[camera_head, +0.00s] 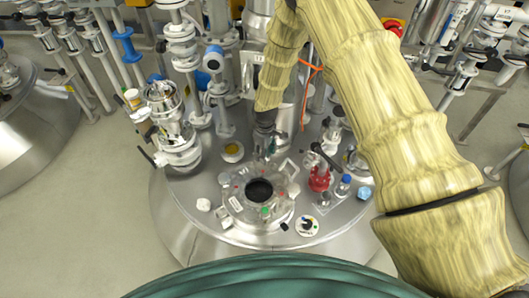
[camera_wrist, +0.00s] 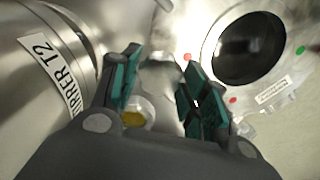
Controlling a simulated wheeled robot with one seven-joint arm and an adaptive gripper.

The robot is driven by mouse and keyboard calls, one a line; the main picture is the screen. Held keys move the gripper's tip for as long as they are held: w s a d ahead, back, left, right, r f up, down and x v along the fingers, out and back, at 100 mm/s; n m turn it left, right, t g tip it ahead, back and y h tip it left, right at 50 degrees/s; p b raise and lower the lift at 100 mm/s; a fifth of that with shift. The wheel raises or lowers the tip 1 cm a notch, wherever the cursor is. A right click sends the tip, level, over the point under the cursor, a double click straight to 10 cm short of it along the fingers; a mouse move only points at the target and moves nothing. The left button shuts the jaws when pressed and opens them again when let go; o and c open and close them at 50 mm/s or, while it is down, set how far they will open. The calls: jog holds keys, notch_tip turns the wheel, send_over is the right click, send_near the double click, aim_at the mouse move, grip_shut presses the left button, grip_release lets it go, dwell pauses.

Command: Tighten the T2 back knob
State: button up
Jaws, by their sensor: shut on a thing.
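The reactor's round hatch (camera_head: 234,206), with a dark round window (camera_head: 259,191), sits in the middle of the steel vessel lid. In the wrist view the dark window (camera_wrist: 248,48) is at the upper right, beside red and green dots. My gripper (camera_head: 268,147) is at the back edge of the hatch. In the wrist view its teal-padded fingers (camera_wrist: 160,88) are closed around a pale metallic knob (camera_wrist: 163,74) at the hatch's rim.
A cylinder labelled "STIRRER T2" (camera_wrist: 52,68) stands close left of my fingers. A yellow-centred port (camera_head: 232,151) is left of the gripper. A red fitting (camera_head: 319,179) and blue-capped bottle (camera_head: 343,186) stand to the right. Pipes and valves (camera_head: 181,50) crowd the back.

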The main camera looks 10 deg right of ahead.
jog(key=m, duration=0.4)
jog(key=shift+w+r+m, duration=0.25)
jog(key=shift+w+m, duration=0.05)
jog(key=shift+w, duration=0.05)
jog(key=m, duration=0.4)
jog(key=shift+m, duration=0.3)
jog(key=m, duration=0.4)
jog(key=shift+s+f+m+p, duration=0.1)
jog(key=shift+m+p, duration=0.2)
jog(key=shift+m, duration=1.3)
jog(key=shift+s+a, duration=0.1)
jog(key=o, duration=1)
jog(key=shift+f, duration=0.1)
